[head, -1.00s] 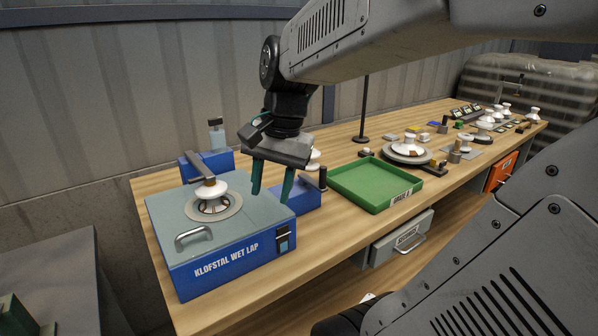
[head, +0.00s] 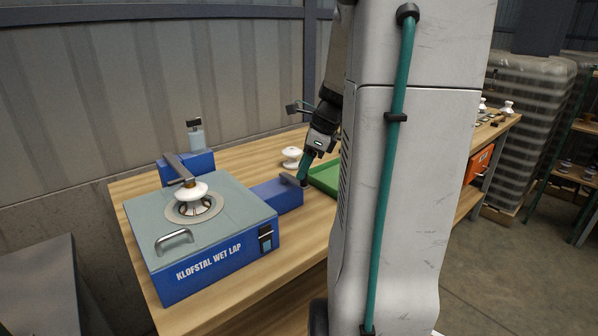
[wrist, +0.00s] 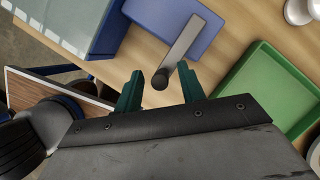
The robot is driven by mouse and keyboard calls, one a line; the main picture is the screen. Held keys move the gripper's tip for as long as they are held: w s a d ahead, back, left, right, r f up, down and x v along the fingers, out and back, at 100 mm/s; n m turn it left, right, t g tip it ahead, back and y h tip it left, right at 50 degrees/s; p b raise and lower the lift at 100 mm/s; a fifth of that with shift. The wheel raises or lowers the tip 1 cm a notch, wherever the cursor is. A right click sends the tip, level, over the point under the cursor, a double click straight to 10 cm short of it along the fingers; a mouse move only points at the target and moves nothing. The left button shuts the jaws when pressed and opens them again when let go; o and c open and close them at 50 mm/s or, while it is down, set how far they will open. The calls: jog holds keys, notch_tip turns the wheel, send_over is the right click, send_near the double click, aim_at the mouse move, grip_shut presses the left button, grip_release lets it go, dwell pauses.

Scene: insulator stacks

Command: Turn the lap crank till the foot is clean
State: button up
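The blue wet lap (head: 215,262) stands at the left of the bench, with a white insulator (head: 193,190) on its round plate under a clamp arm. The insulator's foot is too small to judge for cleanliness. A blue side box (head: 272,197) carries the lap crank, a grey bar (wrist: 190,42) ending in a dark upright knob (wrist: 160,80). My gripper (wrist: 160,70) is open, its green fingers on either side of the knob with gaps showing.
A green tray (wrist: 262,90) lies close to the right of the crank; it is mostly hidden in the head view (head: 325,178). A loose white insulator (head: 291,157) stands behind the side box. Bare wood (head: 250,290) lies in front.

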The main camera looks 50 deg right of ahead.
jog(key=shift+x, duration=1.1)
grip_shut()
jog(key=shift+n, duration=0.3)
